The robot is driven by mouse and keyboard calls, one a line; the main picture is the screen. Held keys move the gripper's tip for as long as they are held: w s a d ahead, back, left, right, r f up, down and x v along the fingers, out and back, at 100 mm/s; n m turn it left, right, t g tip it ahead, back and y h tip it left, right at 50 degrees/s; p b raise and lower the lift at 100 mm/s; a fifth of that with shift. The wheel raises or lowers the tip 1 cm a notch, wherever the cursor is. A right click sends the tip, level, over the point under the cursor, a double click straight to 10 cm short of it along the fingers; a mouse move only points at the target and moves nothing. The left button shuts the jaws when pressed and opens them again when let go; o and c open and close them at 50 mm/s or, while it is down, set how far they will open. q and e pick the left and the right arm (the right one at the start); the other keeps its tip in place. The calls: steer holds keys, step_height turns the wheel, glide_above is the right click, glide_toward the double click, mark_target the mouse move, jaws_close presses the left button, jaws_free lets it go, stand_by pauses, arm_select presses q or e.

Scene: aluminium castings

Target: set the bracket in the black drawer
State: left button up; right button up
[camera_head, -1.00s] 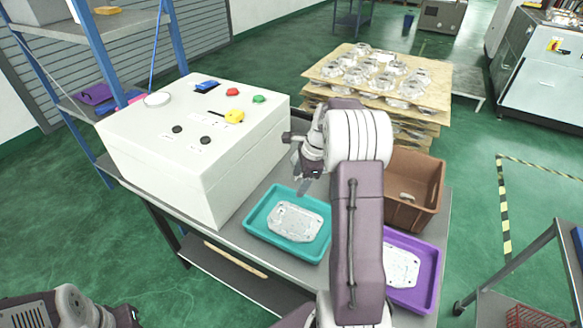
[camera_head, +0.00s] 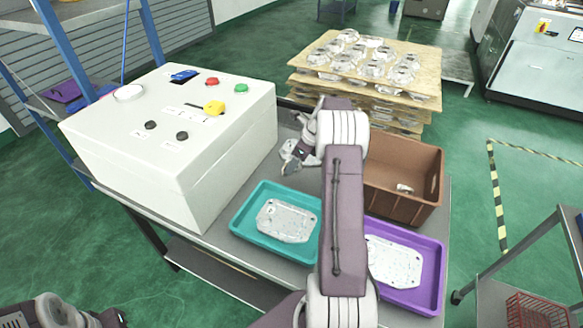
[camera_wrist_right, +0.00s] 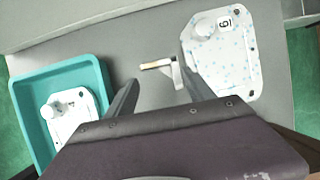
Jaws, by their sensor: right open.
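My right gripper (camera_head: 291,168) is low over the table behind the teal tray. In the right wrist view the right gripper (camera_wrist_right: 158,66) is open, with a small L-shaped metal piece (camera_wrist_right: 176,73) with a tan end showing between its fingertips. It may be the bracket; I cannot tell whether the fingers touch it. Another small metal piece (camera_head: 404,188) lies in the brown bin. No black drawer shows. Of my left arm only a part shows at the bottom left corner; its fingertips are out of view.
The teal tray (camera_head: 240,222) and the purple tray (camera_head: 436,262) each hold a flat casting. A speckled casting (camera_wrist_right: 225,50) lies beside the right finger. A white control box (camera_head: 190,150) stands left, the brown bin (camera_head: 425,205) right. A pallet stack (camera_head: 420,70) stands behind.

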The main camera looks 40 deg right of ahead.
steer(key=x, duration=0.3)
steer(key=shift+w+f, duration=0.1)
steer(key=shift+w, duration=0.05)
steer(key=c, duration=1)
steer(key=shift+c, duration=1)
step_height(320, 180, up, 10)
steer(key=p, duration=0.1)
steer(key=shift+p, duration=0.35)
